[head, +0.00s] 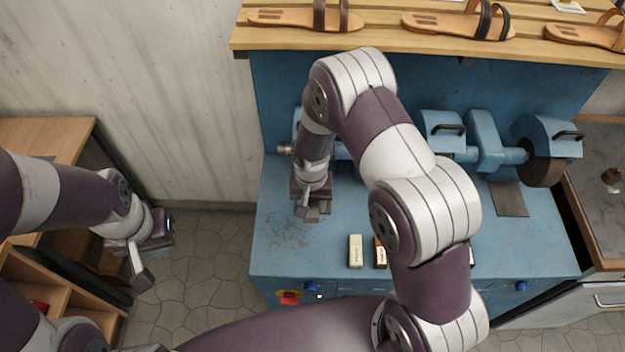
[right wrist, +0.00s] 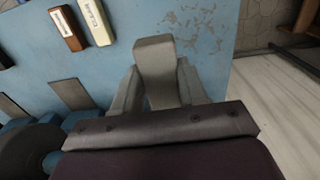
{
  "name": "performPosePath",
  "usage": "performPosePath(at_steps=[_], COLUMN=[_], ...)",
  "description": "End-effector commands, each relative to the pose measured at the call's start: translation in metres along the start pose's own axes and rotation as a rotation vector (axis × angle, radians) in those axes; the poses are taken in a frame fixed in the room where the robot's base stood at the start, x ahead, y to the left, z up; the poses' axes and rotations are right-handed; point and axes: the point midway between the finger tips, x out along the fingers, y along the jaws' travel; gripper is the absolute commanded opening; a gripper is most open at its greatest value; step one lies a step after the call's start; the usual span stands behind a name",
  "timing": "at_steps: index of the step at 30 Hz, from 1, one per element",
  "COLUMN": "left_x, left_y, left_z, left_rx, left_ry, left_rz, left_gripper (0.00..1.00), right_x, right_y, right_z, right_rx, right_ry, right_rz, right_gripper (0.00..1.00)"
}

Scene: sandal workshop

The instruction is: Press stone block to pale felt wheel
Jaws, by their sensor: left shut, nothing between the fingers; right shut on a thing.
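My right gripper (head: 313,207) is shut on a grey stone block and hangs over the left part of the blue bench. In the right wrist view the stone block (right wrist: 154,58) sits between the two fingers (right wrist: 158,88) and its end sticks out past them. No pale felt wheel can be made out; my right arm covers much of the left side of the grinding machine in the head view. My left gripper (head: 142,274) is shut and empty, over the floor at the left.
A cream block (head: 355,251) and a brown block (head: 380,254) stand near the bench's front edge (head: 270,278). A dark wheel (head: 544,168) is at the machine's right end. Sandals (head: 305,19) lie on the slatted shelf (head: 380,38) above. A wooden shelf unit (head: 45,128) is left.

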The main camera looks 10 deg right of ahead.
Motion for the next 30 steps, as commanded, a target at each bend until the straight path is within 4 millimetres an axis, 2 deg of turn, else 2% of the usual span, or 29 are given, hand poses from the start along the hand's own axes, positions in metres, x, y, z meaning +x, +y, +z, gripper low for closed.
performPosePath(at_steps=[15,30], left_x=[-0.002,-0.002], left_y=[0.000,0.000], left_z=[0.000,0.000], left_rx=[0.000,0.000], left_ry=[0.000,0.000], left_rz=[0.000,0.000], left_gripper=[0.00,0.00], right_x=[0.012,0.013], right_y=[0.000,0.000], right_z=[0.052,0.054], right_rx=[-0.003,-0.001], right_ry=[0.001,0.001], right_rz=[0.000,0.000], right_gripper=[0.12,0.12])
